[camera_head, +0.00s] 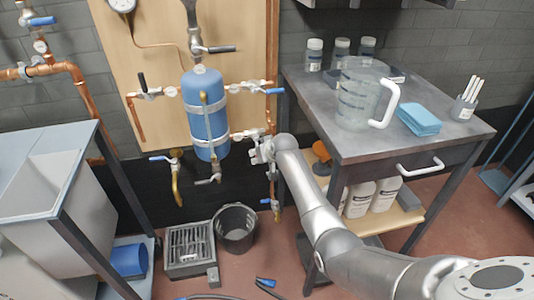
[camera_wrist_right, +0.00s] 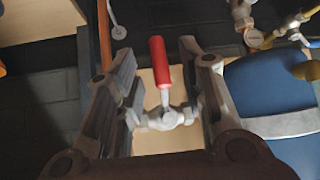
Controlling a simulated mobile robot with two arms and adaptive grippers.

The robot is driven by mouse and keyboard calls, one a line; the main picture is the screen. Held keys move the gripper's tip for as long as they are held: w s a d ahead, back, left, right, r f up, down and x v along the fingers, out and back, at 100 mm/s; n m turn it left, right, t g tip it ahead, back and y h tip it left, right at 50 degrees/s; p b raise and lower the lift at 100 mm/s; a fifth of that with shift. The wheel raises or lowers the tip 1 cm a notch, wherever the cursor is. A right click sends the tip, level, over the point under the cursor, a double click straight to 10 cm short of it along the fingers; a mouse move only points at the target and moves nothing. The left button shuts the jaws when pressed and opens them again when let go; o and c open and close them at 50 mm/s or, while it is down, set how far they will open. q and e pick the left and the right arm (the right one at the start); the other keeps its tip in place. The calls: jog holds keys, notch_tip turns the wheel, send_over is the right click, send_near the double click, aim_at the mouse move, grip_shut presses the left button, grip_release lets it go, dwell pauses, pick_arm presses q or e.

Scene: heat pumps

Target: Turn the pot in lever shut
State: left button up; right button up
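The pot, a blue upright tank (camera_head: 205,115) with pale straps, is mounted on a wooden board. Part of it shows at the right of the right wrist view (camera_wrist_right: 275,90). My right gripper (camera_head: 256,153) is at the tank's lower right, by a pipe fitting. In the right wrist view the gripper (camera_wrist_right: 158,60) is open, with a finger on each side of a red valve lever (camera_wrist_right: 160,62). Gaps show between lever and fingers. The lever stands upright on a silver valve body (camera_wrist_right: 166,118). In the head view the gripper hides this lever. My left gripper is not in view.
Other valves around the tank have black (camera_head: 220,49) or blue (camera_head: 275,91) levers. A metal table (camera_head: 450,135) with a clear jug (camera_head: 358,95) stands at the right. A black bucket (camera_head: 235,228) and a grated floor box (camera_head: 188,247) stand below the tank.

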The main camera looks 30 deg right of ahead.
jog(key=v, duration=0.7)
jog(key=shift+s, duration=0.2)
jog(key=shift+r, duration=0.1)
jog(key=s+a+f+n+g, duration=0.1)
jog(key=s+a+f+g, duration=0.15)
jog(key=s+f, duration=0.8)
jog(key=s+a+f+g, duration=0.1)
jog(key=s+a+f, duration=0.2)
jog(key=s+f, duration=0.75)
jog(key=s+a+f+n+g, duration=0.1)
jog(key=s+a+f+g, duration=0.15)
jog(key=s+f, duration=0.75)
jog(key=s+a+f+n+g, duration=0.1)
jog(key=s+a+f, duration=0.35)
jog(key=s, duration=0.85)
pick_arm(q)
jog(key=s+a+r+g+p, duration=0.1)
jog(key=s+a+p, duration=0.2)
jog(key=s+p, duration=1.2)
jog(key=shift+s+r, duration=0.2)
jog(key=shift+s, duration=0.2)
pick_arm(e)
jog(key=s+d+g, duration=0.1)
jog(key=s+d, duration=0.3)
jog(key=s, duration=1.2)
jog(key=shift+s, duration=0.2)
jog(key=shift+r, duration=0.1)
